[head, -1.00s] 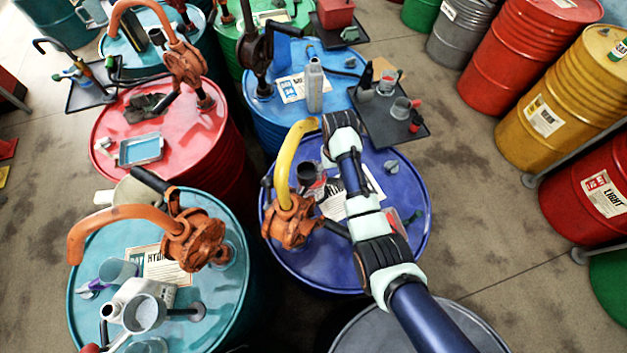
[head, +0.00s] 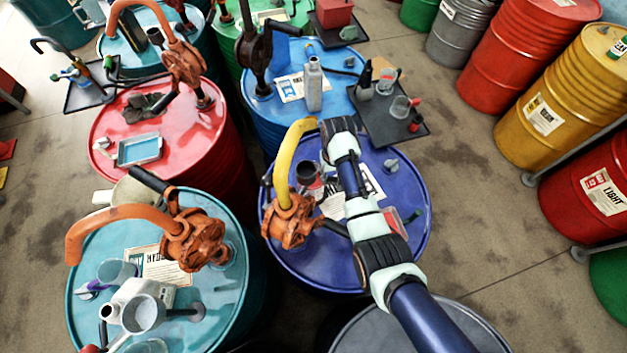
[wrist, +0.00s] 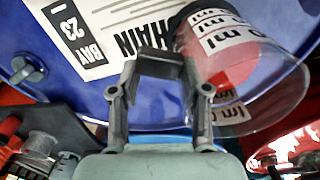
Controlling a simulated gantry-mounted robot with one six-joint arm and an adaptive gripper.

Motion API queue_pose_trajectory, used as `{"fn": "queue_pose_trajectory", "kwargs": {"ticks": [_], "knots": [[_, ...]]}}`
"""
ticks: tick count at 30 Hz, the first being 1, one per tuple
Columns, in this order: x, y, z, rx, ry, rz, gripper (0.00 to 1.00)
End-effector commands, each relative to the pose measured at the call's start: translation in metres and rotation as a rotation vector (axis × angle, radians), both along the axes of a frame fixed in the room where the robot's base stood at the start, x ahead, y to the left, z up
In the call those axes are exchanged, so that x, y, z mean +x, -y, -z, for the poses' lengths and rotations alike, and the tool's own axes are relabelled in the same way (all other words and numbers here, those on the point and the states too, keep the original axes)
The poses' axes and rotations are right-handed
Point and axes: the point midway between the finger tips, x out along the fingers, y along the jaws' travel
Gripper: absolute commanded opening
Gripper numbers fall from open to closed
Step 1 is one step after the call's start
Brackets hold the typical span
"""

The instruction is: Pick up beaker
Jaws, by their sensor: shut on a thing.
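The beaker (wrist: 245,75) is a clear cup with a white "ml" scale and red inside. In the wrist view it lies tilted just right of my gripper (wrist: 158,65), its wide open end towards the lower right. My gripper's fingers are closed together at the beaker's near side and appear shut on it; the exact contact is hard to see. In the head view my arm covers the gripper. A small clear vessel with red in it (head: 317,188) shows just left of my arm, over the blue-violet drum (head: 400,240).
A hand pump with a yellow spout (head: 290,165) stands close left on the same drum. A label sheet (head: 333,206) and a grey cap (head: 391,165) lie on the drum top. A black tray (head: 385,125) with beakers and bottles is behind.

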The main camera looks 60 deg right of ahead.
Motion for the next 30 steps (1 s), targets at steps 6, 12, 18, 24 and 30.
{"fn": "queue_pose_trajectory", "kwargs": {"ticks": [6,12,18,24,30], "knots": [[0.000,0.000,-0.001,0.000,0.000,0.000,0.00],[0.000,0.000,-0.004,-0.001,0.001,0.000,0.00],[0.001,0.001,-0.017,-0.002,0.002,0.000,0.00],[0.001,0.001,-0.035,-0.002,0.002,0.000,0.00],[-0.015,0.015,-0.036,-0.002,0.001,0.003,0.00]]}}
